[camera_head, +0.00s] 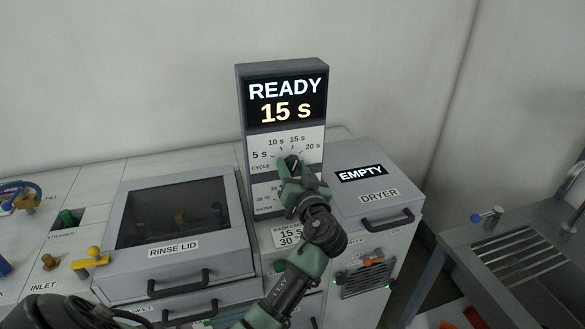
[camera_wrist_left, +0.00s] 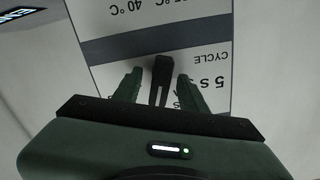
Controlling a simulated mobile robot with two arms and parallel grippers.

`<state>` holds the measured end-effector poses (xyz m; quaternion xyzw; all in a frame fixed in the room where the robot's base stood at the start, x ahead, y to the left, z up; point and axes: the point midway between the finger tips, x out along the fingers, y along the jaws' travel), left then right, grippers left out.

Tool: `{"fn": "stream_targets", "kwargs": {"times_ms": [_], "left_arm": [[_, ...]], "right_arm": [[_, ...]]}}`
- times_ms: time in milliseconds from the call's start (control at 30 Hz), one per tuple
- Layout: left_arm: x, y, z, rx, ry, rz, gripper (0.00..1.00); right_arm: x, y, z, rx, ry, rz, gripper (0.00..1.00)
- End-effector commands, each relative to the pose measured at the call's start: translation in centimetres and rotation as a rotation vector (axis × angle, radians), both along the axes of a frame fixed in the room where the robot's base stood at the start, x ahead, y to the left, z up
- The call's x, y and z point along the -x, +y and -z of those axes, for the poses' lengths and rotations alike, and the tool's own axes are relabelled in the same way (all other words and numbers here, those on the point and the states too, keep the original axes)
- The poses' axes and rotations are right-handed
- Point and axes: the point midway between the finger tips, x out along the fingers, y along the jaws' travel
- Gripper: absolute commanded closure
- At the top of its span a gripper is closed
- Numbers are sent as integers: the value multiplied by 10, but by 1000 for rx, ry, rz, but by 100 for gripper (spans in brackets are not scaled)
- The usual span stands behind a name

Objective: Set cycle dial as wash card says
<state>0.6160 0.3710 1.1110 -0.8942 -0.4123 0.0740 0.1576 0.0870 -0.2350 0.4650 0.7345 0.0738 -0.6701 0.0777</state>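The control panel (camera_head: 311,140) stands upright with a cycle scale of 5, 10, 15 and 20 s. Its display (camera_head: 286,101) reads READY and 15 s. The wash card (camera_head: 288,236) below reads 15 s and 30°. My left gripper (camera_head: 290,168) is at the cycle dial and hides part of it. In the left wrist view, the dark cycle dial handle (camera_wrist_left: 160,80) sits between the two fingers of the left gripper (camera_wrist_left: 160,92), with narrow gaps beside it, so the fingers look open around it. The water scale (camera_head: 265,200) is partly hidden. My right gripper is not in view.
The rinse lid (camera_head: 180,212) is shut left of the panel. The dryer (camera_head: 375,200), with a display reading EMPTY, stands right of it. A sink with a ribbed drainboard (camera_head: 520,245) is at far right. Yellow and blue valve handles are at left.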

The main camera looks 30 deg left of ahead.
Motion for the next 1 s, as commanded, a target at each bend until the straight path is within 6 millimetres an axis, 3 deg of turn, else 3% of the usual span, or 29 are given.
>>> {"fn": "stream_targets", "kwargs": {"times_ms": [267, 700, 1000], "left_arm": [[1, -2, 0, -1, -2, 2, 58], [43, -52, 2, 2, -2, 2, 58], [51, -60, 0, -1, -1, -1, 58]], "right_arm": [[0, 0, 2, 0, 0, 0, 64], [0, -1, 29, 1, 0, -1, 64], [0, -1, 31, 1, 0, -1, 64]]}}
